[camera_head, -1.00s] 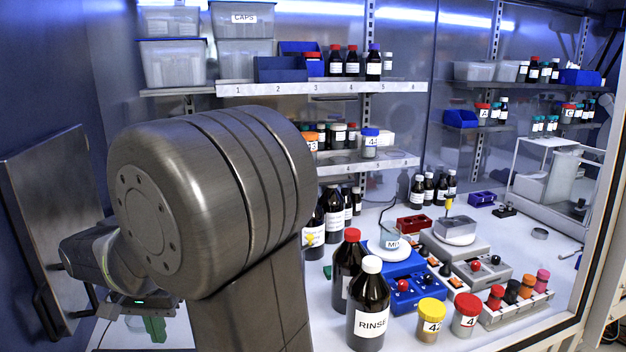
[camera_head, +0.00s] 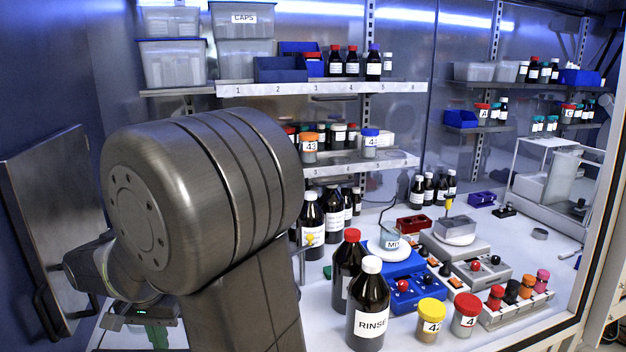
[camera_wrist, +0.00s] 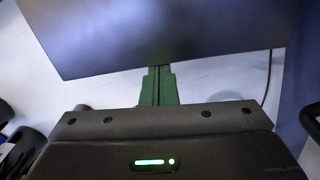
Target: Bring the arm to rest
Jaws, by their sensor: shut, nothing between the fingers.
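My gripper's green fingers (camera_wrist: 158,86) show in the wrist view, together and shut with nothing visible between them. In the head view my wrist, with a small green light, is low at the left, and the fingers (camera_head: 157,334) are partly hidden and small there. My large grey arm link fills the left middle of the head view and hides part of the bench and lower shelf. In the wrist view a dark flat panel (camera_wrist: 165,32) lies just beyond the fingertips; I cannot tell whether they touch.
An open metal door (camera_head: 50,225) with a handle stands at the left, close to my wrist. The RINSE bottle (camera_head: 368,305), jar 42 (camera_head: 430,318) and jar 4 (camera_head: 465,314) stand at the bench front. A blue stirrer base (camera_head: 408,288) sits behind them. Shelves (camera_head: 320,88) hold bins and bottles.

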